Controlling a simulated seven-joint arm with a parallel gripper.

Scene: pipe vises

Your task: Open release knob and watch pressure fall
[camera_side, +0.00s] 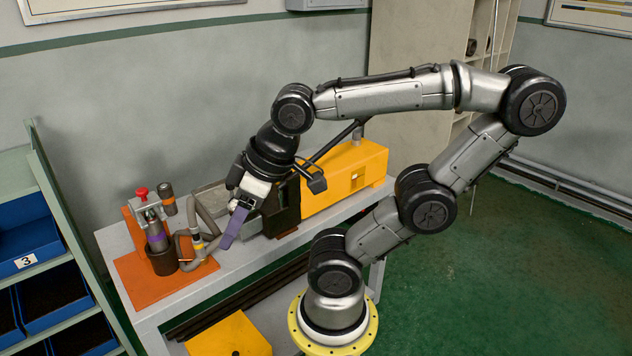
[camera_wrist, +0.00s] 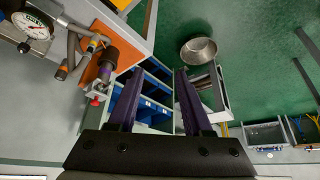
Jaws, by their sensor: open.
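A red knob (camera_side: 141,192) tops a small metal fixture on the orange plate (camera_side: 135,276) at the bench's left end. It also shows in the wrist view (camera_wrist: 95,102). I cannot tell whether it is the release knob. A round gauge with a white dial (camera_wrist: 29,27) is at the wrist view's upper left; its reading is too small to tell. The gauge face is not seen in the side view. My gripper (camera_side: 232,228) hangs above the bench, right of the fixture and apart from it. Its purple fingers are spread with nothing between them in the wrist view (camera_wrist: 159,72).
Grey hoses (camera_side: 208,232) lie between the fixture and my gripper. A yellow-orange box (camera_side: 345,182) stands on the bench at right. A rack with blue bins (camera_side: 24,248) stands at left. A metal bowl (camera_wrist: 198,50) shows in the wrist view. Green floor lies open at right.

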